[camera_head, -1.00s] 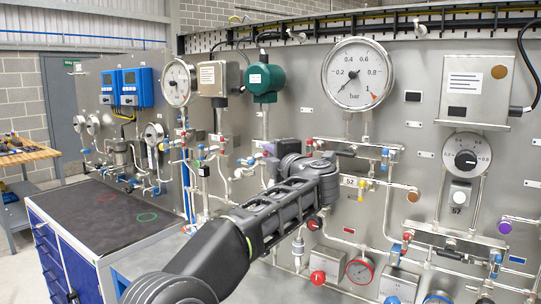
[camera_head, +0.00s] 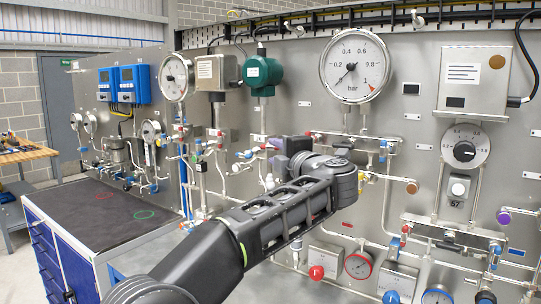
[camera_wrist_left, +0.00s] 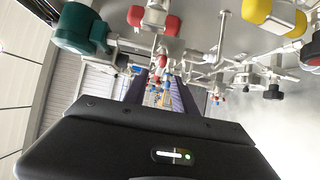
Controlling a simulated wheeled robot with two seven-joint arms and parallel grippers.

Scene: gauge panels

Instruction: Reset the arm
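My left arm (camera_head: 265,220) reaches in from the bottom left of the head view, in front of the gauge panel (camera_head: 415,150). My left gripper (camera_head: 290,152) is mostly hidden behind my wrist and points toward the panel's pipes. In the left wrist view, two dark fingers stand apart beyond the black gripper body (camera_wrist_left: 160,140), with nothing held between them. Pipes and small valves show through the gap. I cannot tell how close the fingers are to the pipes. My right gripper is not in view.
A large bar gauge (camera_head: 354,66), a green housing (camera_head: 262,72) and a dial (camera_head: 465,149) are on the panel. Valves and pipes crowd the space around my wrist. A blue cabinet with a dark top (camera_head: 95,225) stands at left, its top clear.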

